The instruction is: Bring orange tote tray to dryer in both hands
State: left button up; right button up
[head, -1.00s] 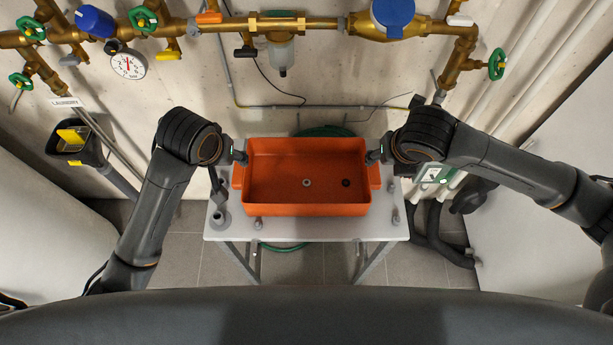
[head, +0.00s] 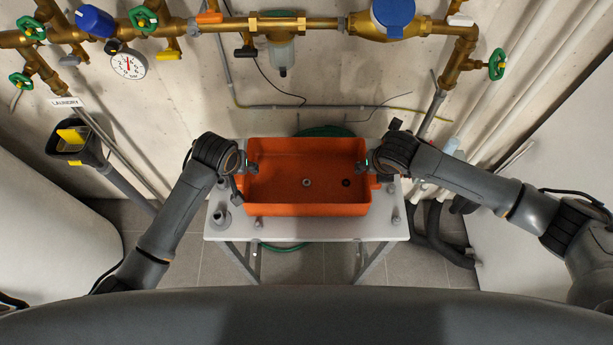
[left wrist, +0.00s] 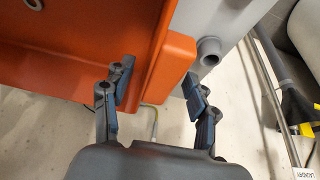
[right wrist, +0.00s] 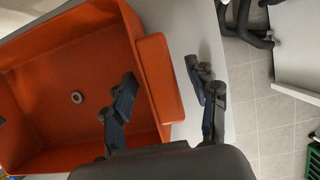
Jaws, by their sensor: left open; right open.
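The orange tote tray (head: 306,209) sits on a small white table, with a flange on each short side. My left gripper (head: 246,166) is open at the tray's left end. In the left wrist view its fingers (left wrist: 155,92) stand apart on either side of the tray's flange (left wrist: 172,68). My right gripper (head: 369,164) is open at the right end. In the right wrist view one finger is over the tray's inside and the other beyond the right flange (right wrist: 160,80). I cannot tell whether any finger touches. No thing in view is clearly the dryer.
A grey ring (head: 306,182) and a dark ring (head: 346,183) lie in the tray. Grey fittings stand on the table (head: 300,230) around it. Brass pipes (head: 330,24) with valves run along the wall behind. Large white bodies flank both sides. Black hoses (head: 436,235) lie at right.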

pick_arm(q)
jog(key=shift+f, duration=0.1)
pick_arm(e)
jog(key=shift+f, duration=0.1)
pick_arm(q)
grip_shut()
pick_arm(e)
grip_shut()
